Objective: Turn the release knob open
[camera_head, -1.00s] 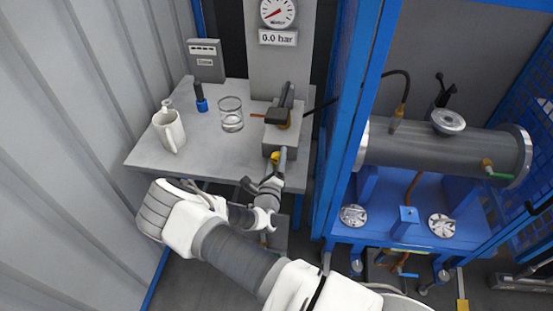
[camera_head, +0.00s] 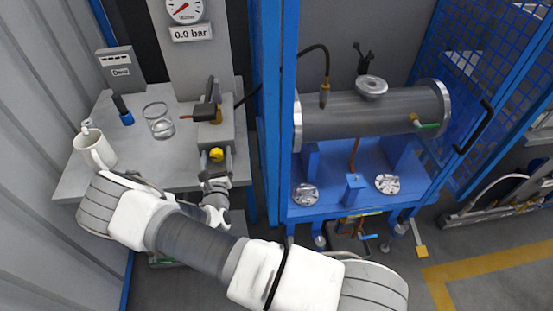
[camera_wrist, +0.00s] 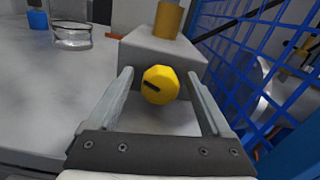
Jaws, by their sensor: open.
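The release knob (camera_wrist: 160,84) is yellow and faceted with a dark slot mark. It sits on the front face of a grey block (camera_wrist: 150,47). In the head view the knob (camera_head: 216,155) is at the front of the pump block (camera_head: 231,130) near the table's right edge. My gripper (camera_wrist: 160,90) is open, its two fingers on either side of the knob with clear gaps in the wrist picture. In the head view my gripper (camera_head: 216,165) reaches the block from the front. I cannot tell how deep the fingertips reach past the knob.
A glass beaker (camera_head: 159,121), a white mug (camera_head: 95,150) and a blue-based bottle (camera_head: 122,109) stand on the table (camera_head: 75,182). A gauge (camera_head: 185,10) reads 0.0 bar. A blue frame (camera_head: 276,120) is close right of the block.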

